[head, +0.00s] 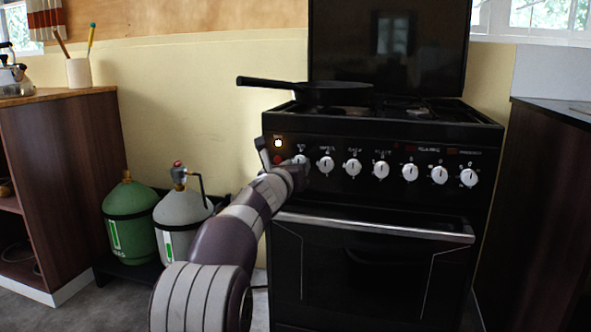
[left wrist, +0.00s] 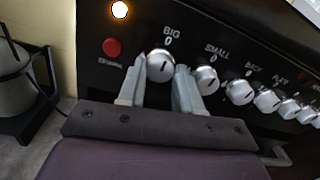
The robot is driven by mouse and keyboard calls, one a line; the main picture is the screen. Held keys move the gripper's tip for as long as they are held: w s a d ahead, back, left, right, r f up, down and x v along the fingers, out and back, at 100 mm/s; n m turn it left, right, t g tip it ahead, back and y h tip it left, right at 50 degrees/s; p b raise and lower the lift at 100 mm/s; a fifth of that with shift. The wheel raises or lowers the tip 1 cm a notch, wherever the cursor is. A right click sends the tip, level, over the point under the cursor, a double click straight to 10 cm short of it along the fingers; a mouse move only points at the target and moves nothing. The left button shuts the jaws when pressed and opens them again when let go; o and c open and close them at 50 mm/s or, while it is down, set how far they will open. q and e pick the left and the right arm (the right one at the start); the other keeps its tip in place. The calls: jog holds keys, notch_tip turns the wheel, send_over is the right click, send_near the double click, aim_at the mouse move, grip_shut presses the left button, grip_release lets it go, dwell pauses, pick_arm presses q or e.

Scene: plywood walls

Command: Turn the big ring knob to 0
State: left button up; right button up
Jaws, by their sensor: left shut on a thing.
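The big ring knob (left wrist: 160,66) is a round silver-white knob at the left end of the stove's front panel, under the label "BIG" with a 0 above it. My left gripper (left wrist: 160,85) has one finger on each side of this knob and is shut on it. In the head view the knob (head: 301,159) is partly hidden behind my left gripper (head: 290,168). A dark mark shows on the knob face, but its exact angle against the 0 is hard to tell. My right gripper is not in view.
A red button (left wrist: 112,47) and a lit lamp (left wrist: 119,9) are left of the knob. The small knob (left wrist: 206,80) and several more run to the right. A black pan (head: 320,93) sits on the stove. Gas bottles (head: 183,215) stand left of it.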

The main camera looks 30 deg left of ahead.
pick_arm(q)
jog(key=shift+f, duration=0.15)
jog(key=o, duration=1)
jog(key=shift+o, duration=0.2)
jog(key=s+d, duration=0.2)
jog(key=s, duration=1)
jog(key=shift+s+d, duration=0.25)
